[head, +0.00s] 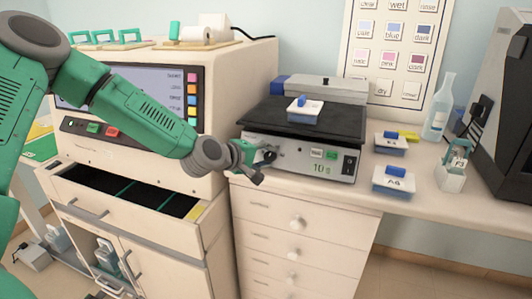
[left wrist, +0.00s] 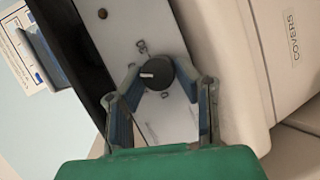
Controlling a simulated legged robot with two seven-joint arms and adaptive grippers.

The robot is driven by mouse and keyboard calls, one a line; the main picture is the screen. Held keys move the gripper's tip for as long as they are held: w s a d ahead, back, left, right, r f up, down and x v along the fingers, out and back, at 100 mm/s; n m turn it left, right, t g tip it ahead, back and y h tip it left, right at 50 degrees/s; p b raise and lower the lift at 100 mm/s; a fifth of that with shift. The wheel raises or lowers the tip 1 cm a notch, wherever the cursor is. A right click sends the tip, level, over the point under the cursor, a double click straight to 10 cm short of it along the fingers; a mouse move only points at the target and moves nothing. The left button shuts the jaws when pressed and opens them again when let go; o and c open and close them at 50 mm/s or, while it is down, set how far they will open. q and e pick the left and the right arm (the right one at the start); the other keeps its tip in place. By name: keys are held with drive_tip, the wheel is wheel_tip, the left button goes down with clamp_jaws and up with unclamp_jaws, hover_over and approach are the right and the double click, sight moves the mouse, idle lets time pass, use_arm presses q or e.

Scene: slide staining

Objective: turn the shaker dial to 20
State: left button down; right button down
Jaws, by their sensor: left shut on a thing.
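The shaker (head: 300,155) stands on the counter, with a black platform on top. My right gripper is not in view.
A small blue-lidded dish (head: 304,107) sits on the shaker platform. Two more lidded dishes, a clear bottle (head: 438,108) and a small jar are on the counter to the right. The large cream machine (head: 150,160) stands close on the left, its drawer open.

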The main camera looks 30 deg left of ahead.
use_arm(q)
drive_tip(key=shift+s+d+f, duration=0.1)
drive_tip(key=shift+s+f, duration=0.1)
drive_tip(key=shift+f, duration=0.1)
drive_tip(key=c, duration=1.2)
unclamp_jaws()
drive_tip(key=shift+w, duration=0.1)
drive_tip(key=shift+r, duration=0.2)
drive_tip(key=shift+s+r, duration=0.1)
drive_tip(key=shift+s, duration=0.15)
drive_tip(key=shift+v, duration=5.6)
